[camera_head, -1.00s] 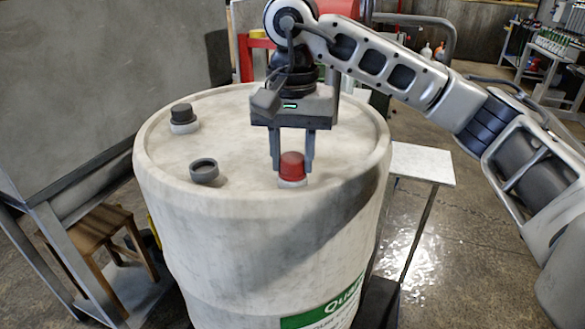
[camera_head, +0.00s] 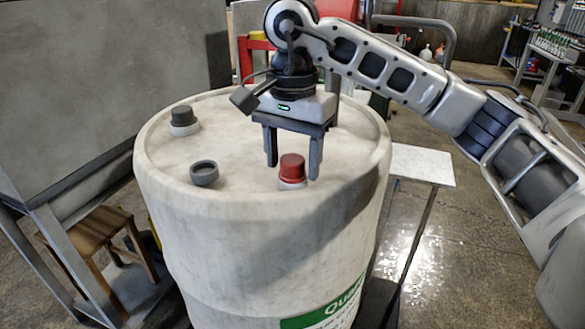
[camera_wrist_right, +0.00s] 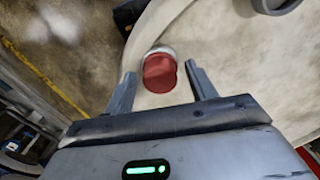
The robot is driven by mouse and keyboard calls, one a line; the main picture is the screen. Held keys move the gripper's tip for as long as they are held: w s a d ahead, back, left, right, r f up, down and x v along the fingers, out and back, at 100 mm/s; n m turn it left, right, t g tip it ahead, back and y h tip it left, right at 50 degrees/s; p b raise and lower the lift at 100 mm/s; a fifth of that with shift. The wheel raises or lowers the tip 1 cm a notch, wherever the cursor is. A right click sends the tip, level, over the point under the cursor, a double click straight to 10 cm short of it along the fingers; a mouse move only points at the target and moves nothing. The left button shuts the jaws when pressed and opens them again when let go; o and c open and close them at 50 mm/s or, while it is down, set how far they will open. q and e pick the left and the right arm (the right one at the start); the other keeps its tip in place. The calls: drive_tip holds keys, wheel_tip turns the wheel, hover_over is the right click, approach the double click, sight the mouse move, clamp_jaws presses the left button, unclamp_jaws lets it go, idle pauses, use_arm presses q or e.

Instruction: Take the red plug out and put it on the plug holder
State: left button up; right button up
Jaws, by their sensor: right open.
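The red plug (camera_head: 292,167) sits upright in a white collar near the front of the drum top (camera_head: 240,140). My right gripper (camera_head: 293,170) points down over it, open, with one finger to the left of the plug and one to the right. In the right wrist view the red plug (camera_wrist_right: 160,73) lies between the two open fingers of my gripper (camera_wrist_right: 160,80), with gaps on both sides. A dark open ring (camera_head: 204,172) on the drum top, left of the red plug, may be the plug holder. My left gripper is not in view.
A dark plug (camera_head: 182,115) in a white collar stands at the drum top's back left. A grey panel (camera_head: 110,80) stands left of the drum, with a wooden stool (camera_head: 95,232) below. A white side table (camera_head: 422,164) is at the right.

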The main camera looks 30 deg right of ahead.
drive_tip(key=m, duration=0.7)
drive_tip(key=shift+m, duration=0.4)
drive_tip(key=m, duration=0.5)
drive_tip(key=shift+p, duration=0.4)
drive_tip(key=m, duration=0.3)
drive_tip(key=shift+m, duration=0.4)
drive_tip(key=c, duration=1.1)
drive_tip(key=n, duration=0.2)
drive_tip(key=shift+n, duration=0.4)
drive_tip(key=n, duration=0.2)
drive_tip(key=shift+n, duration=0.3)
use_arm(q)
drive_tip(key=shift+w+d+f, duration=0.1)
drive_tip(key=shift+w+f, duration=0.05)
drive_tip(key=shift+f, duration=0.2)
